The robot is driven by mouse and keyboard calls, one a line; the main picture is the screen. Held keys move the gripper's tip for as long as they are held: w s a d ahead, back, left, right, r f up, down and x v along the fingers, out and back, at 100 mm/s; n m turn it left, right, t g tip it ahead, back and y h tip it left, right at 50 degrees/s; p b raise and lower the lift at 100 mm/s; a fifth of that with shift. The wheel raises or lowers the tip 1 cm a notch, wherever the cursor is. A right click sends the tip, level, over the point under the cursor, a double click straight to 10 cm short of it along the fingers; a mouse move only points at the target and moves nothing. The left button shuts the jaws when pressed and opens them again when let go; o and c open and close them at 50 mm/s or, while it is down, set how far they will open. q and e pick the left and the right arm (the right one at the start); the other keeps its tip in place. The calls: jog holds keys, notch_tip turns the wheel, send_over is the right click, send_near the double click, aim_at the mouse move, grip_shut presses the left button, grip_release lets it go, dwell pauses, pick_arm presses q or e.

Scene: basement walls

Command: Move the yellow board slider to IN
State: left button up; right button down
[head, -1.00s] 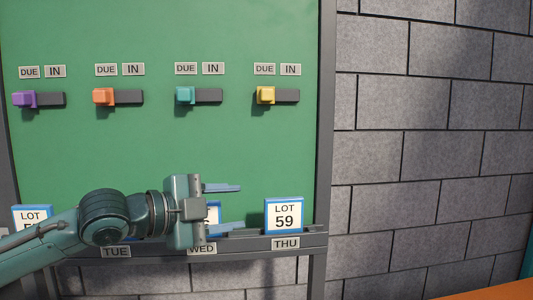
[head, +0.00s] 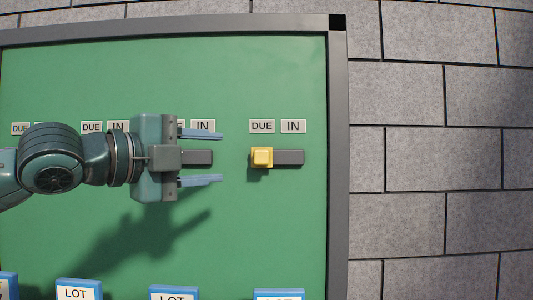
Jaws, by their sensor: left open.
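The yellow slider (head: 262,157) sits at the left end of its dark track (head: 289,157), under the DUE label (head: 262,126). The IN label (head: 293,126) is above the track's right part. My left gripper (head: 222,158) is open and empty, pointing right. Its two blue fingers are spread above and below the slider's height, with the fingertips a little left of the slider and apart from it. The gripper covers the teal slider's place, and only the right part of that track (head: 199,157) shows. My right gripper is not in view.
The green board (head: 230,240) has a dark grey frame (head: 337,150) on its right and top. Further DUE and IN labels are at the left, partly behind my arm. Blue-edged lot cards (head: 174,294) stand along the bottom. A grey block wall is at the right.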

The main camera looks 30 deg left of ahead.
aim_at(257, 154)
pick_arm(q)
jog(key=p+x, duration=0.6)
jog(key=shift+w+d+r+p, duration=0.15)
jog(key=shift+w+r+p, duration=0.05)
jog(key=shift+r+p, duration=0.15)
jog(key=p+x, duration=0.3)
jog(key=p, duration=0.3)
jog(key=shift+w+f+p, duration=0.1)
jog(key=shift+w+p, duration=0.55)
jog(key=shift+p, duration=0.35)
jog(key=shift+w+d+f+p, duration=0.25)
jog(key=shift+w+p, duration=0.15)
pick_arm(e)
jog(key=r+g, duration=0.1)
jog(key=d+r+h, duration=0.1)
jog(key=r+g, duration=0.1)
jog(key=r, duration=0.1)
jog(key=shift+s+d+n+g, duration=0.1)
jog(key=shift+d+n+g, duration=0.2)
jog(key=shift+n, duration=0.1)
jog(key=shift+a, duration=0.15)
